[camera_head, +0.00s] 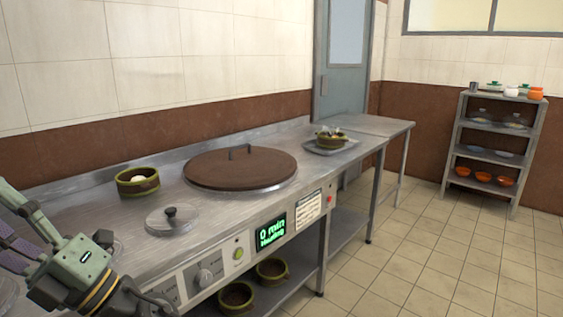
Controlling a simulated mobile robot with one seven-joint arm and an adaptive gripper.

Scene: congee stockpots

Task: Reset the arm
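My gripper (22,238) is at the lower left, over the near left end of the steel counter. Its green-grey body and purple finger pads show, and part of it is cut off by the left edge. I cannot tell whether the fingers are open or shut, and I see nothing held between them. The wrist below it shows a yellow ring.
The counter has a large brown lid (240,168), a small glass lid (171,219), and a green bowl with something white inside (138,181). A tray (332,149) holds another pot (330,139). Two pots sit underneath. A shelf (495,144) stands far right; floor is clear.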

